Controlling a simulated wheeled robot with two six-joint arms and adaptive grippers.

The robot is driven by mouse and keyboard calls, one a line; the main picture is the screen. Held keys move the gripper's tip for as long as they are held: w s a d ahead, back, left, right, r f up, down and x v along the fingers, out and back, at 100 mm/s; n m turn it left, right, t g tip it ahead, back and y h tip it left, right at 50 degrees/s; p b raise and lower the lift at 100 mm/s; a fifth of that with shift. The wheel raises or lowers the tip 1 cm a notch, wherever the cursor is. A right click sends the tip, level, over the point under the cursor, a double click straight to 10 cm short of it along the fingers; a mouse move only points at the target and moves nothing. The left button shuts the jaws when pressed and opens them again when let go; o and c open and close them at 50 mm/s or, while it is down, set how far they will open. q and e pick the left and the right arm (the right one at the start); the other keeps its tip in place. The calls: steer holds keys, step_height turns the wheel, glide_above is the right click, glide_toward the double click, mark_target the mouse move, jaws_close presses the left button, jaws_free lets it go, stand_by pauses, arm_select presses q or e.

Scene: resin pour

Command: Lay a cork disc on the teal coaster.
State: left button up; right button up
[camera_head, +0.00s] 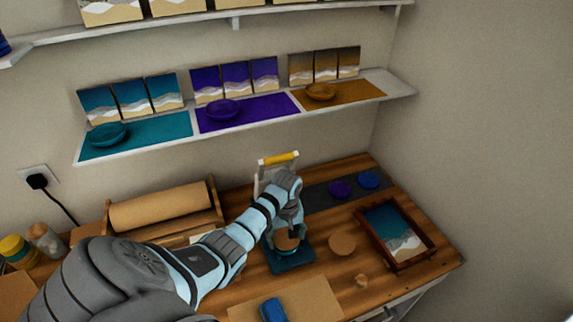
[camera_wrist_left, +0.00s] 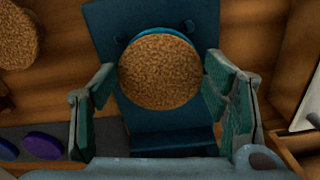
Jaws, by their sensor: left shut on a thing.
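My left gripper (camera_head: 287,236) is shut on a cork disc (camera_head: 287,243), with its fingers at opposite sides of the rim. In the left wrist view the cork disc (camera_wrist_left: 160,68) lies between the two fingertips (camera_wrist_left: 160,82) and looks flat. A teal rim, seemingly the teal coaster (camera_wrist_left: 194,30), shows just past its edge; the disc hides most of it. Both are over a dark teal stand (camera_head: 292,259). I cannot tell whether the disc touches the coaster. My right gripper is not in view.
Another cork disc (camera_head: 342,244) lies right of the stand. A purple coaster (camera_head: 340,189) and a blue one (camera_head: 368,180) sit on a dark strip behind. A wooden-framed tray (camera_head: 429,243) is at right, a blue object (camera_head: 272,310) in front. A yellow-topped handle (camera_head: 278,158) rises behind the gripper.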

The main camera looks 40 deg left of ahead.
arm_select(q)
steer(key=shift+f, duration=0.35)
steer(key=shift+f, duration=0.15)
steer(key=shift+f, duration=0.2)
steer(key=shift+f, duration=0.2)
stand_by(0.8)
steer(key=shift+s, duration=0.1)
stand_by(0.9)
steer(key=o, duration=0.8)
steer(key=shift+f, duration=0.1)
steer(key=shift+o, duration=0.2)
